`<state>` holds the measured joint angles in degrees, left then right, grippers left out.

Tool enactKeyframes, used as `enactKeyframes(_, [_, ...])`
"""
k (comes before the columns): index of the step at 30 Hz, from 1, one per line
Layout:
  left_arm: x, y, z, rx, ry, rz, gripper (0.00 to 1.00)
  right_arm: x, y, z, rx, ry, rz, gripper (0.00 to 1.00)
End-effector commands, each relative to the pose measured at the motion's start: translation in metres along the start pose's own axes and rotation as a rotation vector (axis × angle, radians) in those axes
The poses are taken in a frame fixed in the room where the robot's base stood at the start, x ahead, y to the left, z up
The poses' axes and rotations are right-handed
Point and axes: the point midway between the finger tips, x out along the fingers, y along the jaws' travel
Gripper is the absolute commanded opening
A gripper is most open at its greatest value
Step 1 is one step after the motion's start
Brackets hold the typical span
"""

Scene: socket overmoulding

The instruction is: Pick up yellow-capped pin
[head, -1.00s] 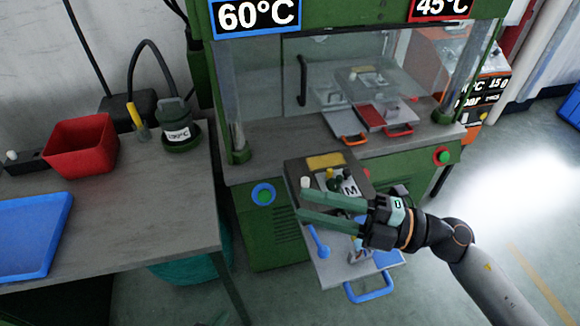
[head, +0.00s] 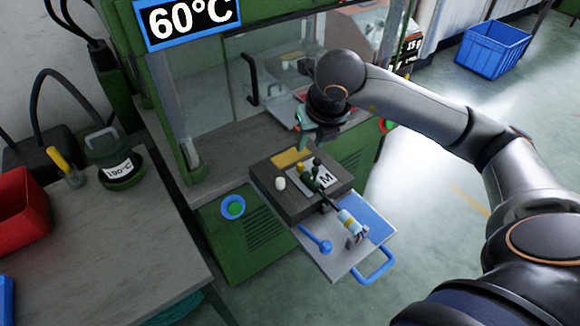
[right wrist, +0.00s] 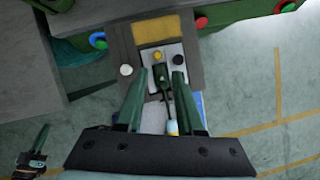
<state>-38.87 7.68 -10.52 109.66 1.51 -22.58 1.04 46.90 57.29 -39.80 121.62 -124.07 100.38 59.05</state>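The yellow-capped pin (head: 302,168) stands in the dark mould block on the pulled-out tray. Its round yellow cap also shows in the right wrist view (right wrist: 158,56), between a white cap (right wrist: 126,70) and a black cap (right wrist: 178,59). My right gripper (head: 302,145) hangs over the back of the block, pointing down, above the yellow cap. In the right wrist view its two green fingers (right wrist: 159,76) are apart with nothing gripped, and the cap lies just beyond their tips. My left gripper (right wrist: 33,162) shows small at lower left of that view; its opening is unclear.
A dark green part (head: 314,181) sits on the block near the "M" plate (head: 327,178). The green press stands behind; a grey table (head: 110,240) is at left.

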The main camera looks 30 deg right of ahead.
Motion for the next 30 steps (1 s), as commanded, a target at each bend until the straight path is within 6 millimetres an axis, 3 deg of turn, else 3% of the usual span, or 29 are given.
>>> enactKeyframes(6, [-0.002, 0.001, -0.002, -0.001, 0.000, 0.001, 0.00, 0.040, 0.001, -0.001, -0.001, 0.006, 0.003, 0.37])
enactKeyframes(14, [-0.004, 0.001, -0.005, -0.002, 0.000, 0.001, 0.00, 0.061, 0.003, -0.002, -0.003, 0.005, 0.004, 0.37])
enactKeyframes(21, [-0.008, 0.002, -0.009, -0.003, 0.001, 0.001, 0.00, 0.097, 0.005, -0.006, -0.002, 0.007, 0.004, 0.37])
enactKeyframes(30, [-0.008, 0.002, -0.009, -0.003, 0.001, 0.001, 0.00, 0.106, 0.005, -0.005, -0.003, 0.004, 0.006, 0.37])
